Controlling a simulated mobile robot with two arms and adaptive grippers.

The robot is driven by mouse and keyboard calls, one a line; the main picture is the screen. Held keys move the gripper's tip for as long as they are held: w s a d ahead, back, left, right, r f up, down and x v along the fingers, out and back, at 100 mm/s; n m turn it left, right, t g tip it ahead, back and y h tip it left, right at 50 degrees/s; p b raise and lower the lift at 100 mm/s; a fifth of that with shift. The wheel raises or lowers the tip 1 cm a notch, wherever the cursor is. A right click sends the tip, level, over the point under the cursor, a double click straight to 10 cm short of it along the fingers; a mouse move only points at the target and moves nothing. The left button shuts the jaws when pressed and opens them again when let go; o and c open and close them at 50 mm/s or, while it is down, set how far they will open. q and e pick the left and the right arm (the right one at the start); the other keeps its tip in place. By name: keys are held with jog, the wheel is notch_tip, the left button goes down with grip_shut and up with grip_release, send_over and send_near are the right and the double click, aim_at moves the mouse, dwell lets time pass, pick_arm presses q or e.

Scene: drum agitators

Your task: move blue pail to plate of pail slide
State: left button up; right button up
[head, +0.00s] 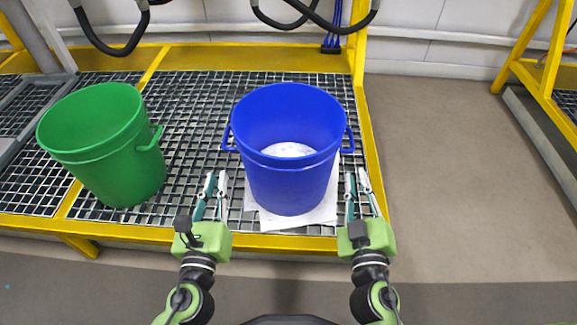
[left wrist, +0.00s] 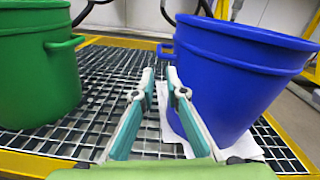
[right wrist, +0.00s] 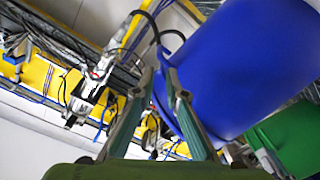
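The blue pail (head: 290,187) stands upright on a white sheet or plate (head: 272,222) on the grating, with whitish material visible inside at the bottom. It has a side handle at left and right. My left gripper (head: 216,180) is left of the pail, fingers parted and empty, just short of the left handle (left wrist: 165,52). My right gripper (head: 357,178) is right of the pail, fingers parted and empty, below the right handle (head: 349,139). The pail fills much of the right wrist view (right wrist: 235,70). I cannot identify a pail slide.
A green pail (head: 110,150) stands on the grating (head: 190,110) at left. A yellow frame (head: 270,243) edges the grating. Black hoses (head: 118,48) hang at the back. Open floor (head: 450,170) lies to the right, before another yellow frame (head: 522,60).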

aim_at(226, 137)
pick_arm(q)
jog(key=shift+w, duration=0.1)
pick_arm(e)
jog(key=shift+w, duration=0.1)
